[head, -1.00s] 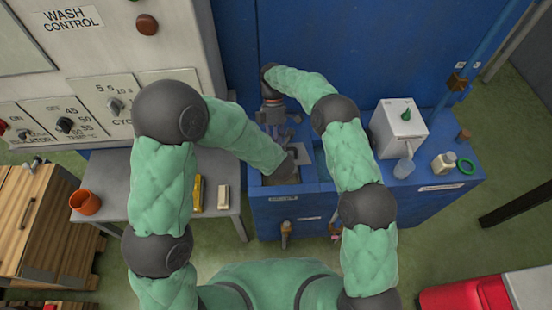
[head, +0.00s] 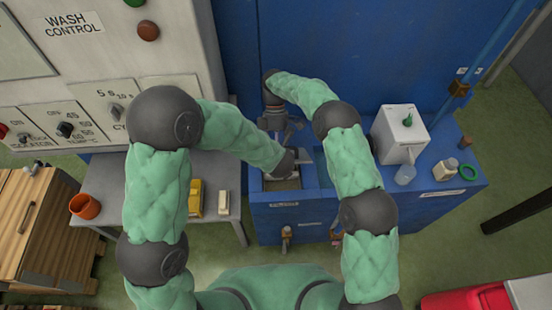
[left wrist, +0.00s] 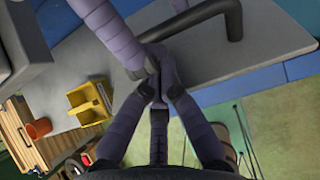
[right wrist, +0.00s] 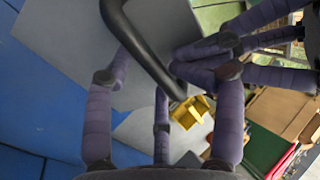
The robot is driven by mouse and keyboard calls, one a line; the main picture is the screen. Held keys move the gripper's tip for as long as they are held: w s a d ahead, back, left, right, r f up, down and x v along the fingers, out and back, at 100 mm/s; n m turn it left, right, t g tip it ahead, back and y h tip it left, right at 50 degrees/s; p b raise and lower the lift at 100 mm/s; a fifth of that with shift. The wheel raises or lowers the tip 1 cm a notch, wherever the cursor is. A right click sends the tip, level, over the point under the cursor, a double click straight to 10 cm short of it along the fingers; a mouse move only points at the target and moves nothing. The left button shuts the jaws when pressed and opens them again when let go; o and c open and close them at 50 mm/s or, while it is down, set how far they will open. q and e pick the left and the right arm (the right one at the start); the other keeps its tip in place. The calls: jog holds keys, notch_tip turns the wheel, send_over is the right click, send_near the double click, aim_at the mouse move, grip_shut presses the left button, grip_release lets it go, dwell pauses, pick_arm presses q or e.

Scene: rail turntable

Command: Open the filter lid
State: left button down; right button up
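The filter box is the blue bin (head: 285,218) in the middle of the head view, with a brownish inside showing. A grey panel with a dark bar handle, seemingly the filter lid (left wrist: 280,30), fills the top of the left wrist view. Panel and handle (right wrist: 145,45) also show in the right wrist view. My left gripper (left wrist: 162,88) has its fingers drawn together close to one end of the handle; contact is unclear. My right gripper (right wrist: 160,80) has its fingers spread, with the handle beyond them. In the head view, the arms partly hide the lid.
A grey side table (head: 221,228) at left holds an orange cup (head: 85,206), a yellow holder (head: 195,205) and a pale block (head: 224,203). Taps (head: 286,232) project below the box.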

pick_arm(q)
jog(key=shift+s+d+r, duration=0.1)
jog(key=shift+d, duration=0.25)
pick_arm(e)
jog(key=shift+a+r, duration=0.1)
jog(key=shift+a, duration=0.25)
